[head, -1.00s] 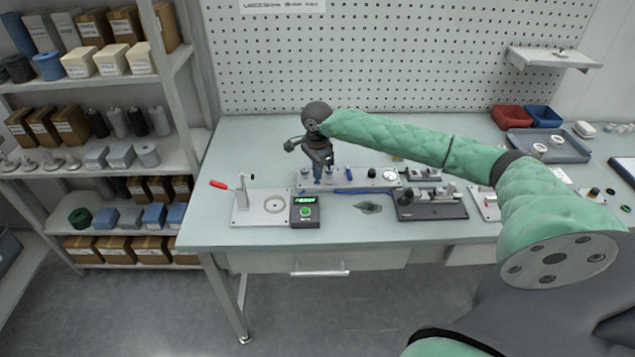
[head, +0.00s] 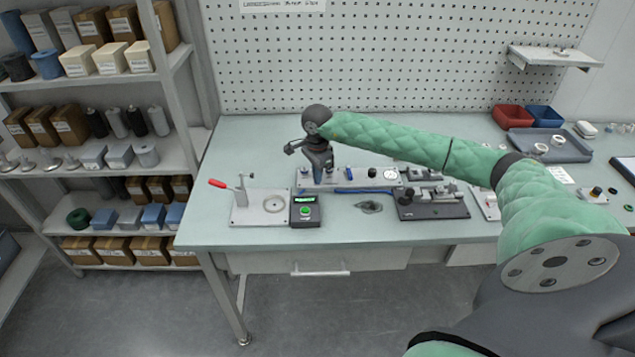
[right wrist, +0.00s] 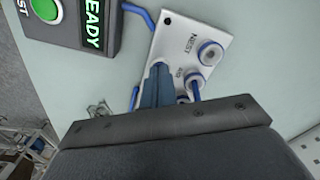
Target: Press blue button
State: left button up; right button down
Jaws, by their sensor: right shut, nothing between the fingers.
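My right gripper (head: 318,178) is shut and empty, pointing down over the left end of a pale station plate (head: 362,184). In the right wrist view its blue-grey fingers (right wrist: 160,72) are together over the plate marked NEST (right wrist: 178,35). I cannot single out a blue button for sure; the fingers hide part of the plate. Contact at the fingertips cannot be told. My left gripper is not in view.
A dark box with a green button (head: 305,211) and a lit READY display stands left of the plate. Beside it is a fixture (head: 262,210) with a red-handled lever. A dark fixture (head: 432,205) stands to the right.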

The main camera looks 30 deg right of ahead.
jog(key=shift+r+p, duration=0.5)
jog(key=shift+r, duration=2.9)
jog(key=shift+f, duration=0.1)
